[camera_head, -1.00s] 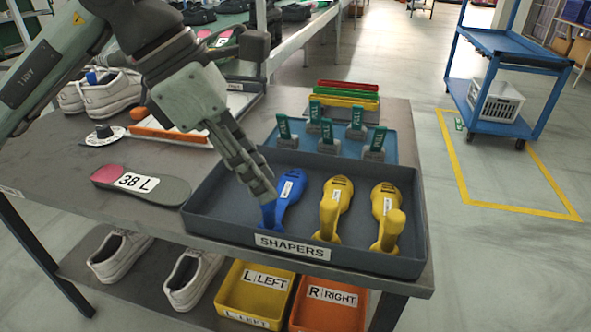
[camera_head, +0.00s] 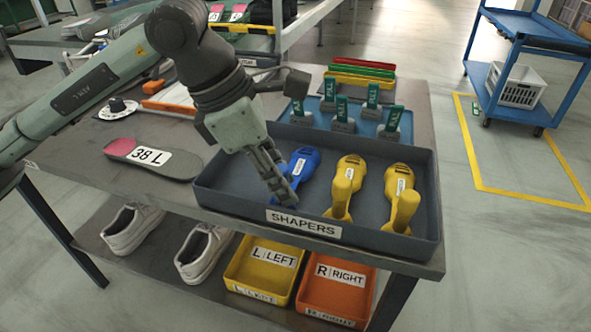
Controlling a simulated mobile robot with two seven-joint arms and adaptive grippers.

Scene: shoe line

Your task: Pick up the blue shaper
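The blue shaper (camera_head: 303,165) lies in the dark shaper tray (camera_head: 226,196), at the left of two yellow shapers (camera_head: 349,176) (camera_head: 400,185). My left gripper (camera_head: 284,196) points down into the tray at the blue shaper's near end. Its fingers cover most of the blue handle. They look close together, seen from the side, and I cannot tell whether they are closed on the handle or only beside it. The blue shaper rests in the tray. My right gripper is out of view.
A blue tray (camera_head: 318,120) with several green-tagged pieces stands behind the shaper tray. An insole marked 38 L (camera_head: 152,157) lies to the left. Yellow (camera_head: 263,267) and orange (camera_head: 333,294) bins and white shoes (camera_head: 132,229) are on the lower shelf.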

